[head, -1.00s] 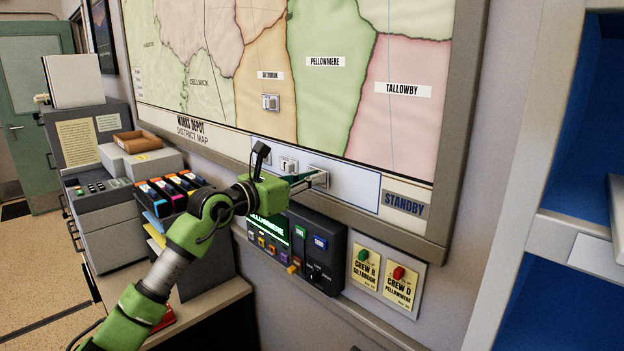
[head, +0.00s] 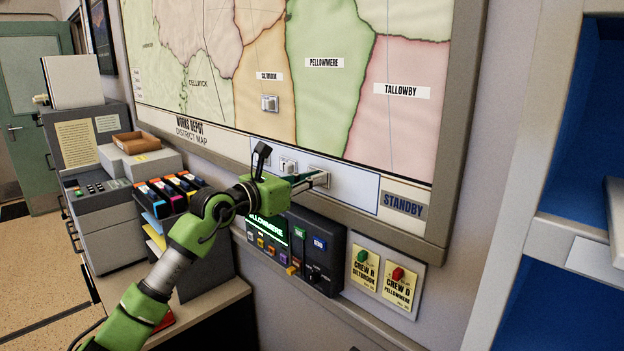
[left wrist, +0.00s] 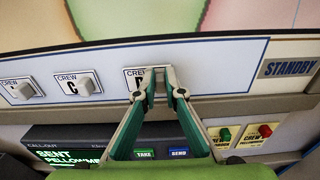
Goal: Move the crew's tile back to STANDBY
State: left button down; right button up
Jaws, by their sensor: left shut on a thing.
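My left gripper (head: 318,179) is at the white STANDBY strip (head: 357,192) under the map. In the left wrist view its green fingers (left wrist: 160,88) are shut on the grey knob of a white crew tile (left wrist: 131,76). That tile sits at the strip, right of the CREW C tile (left wrist: 85,86) and another crew tile (left wrist: 22,90). Its letter is partly hidden by the fingers, and I cannot tell whether it touches the strip. The STANDBY label (head: 404,203) is at the strip's right end. My right gripper is not in view.
Another tile (head: 270,103) is on the map's orange district. Below the board are a call-out box (head: 325,250) and two crew cards with green (head: 362,256) and red (head: 398,273) pieces. Blue-backed shelving (head: 580,120) stands at right. The strip right of the held tile is clear.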

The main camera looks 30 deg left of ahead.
pick_arm(q)
jog(key=c, duration=2)
grip_release()
jog(key=shift+c, duration=0.2)
jog(key=shift+s+a, duration=0.1)
jog(key=v, duration=1.2)
jog(key=shift+f, duration=0.1)
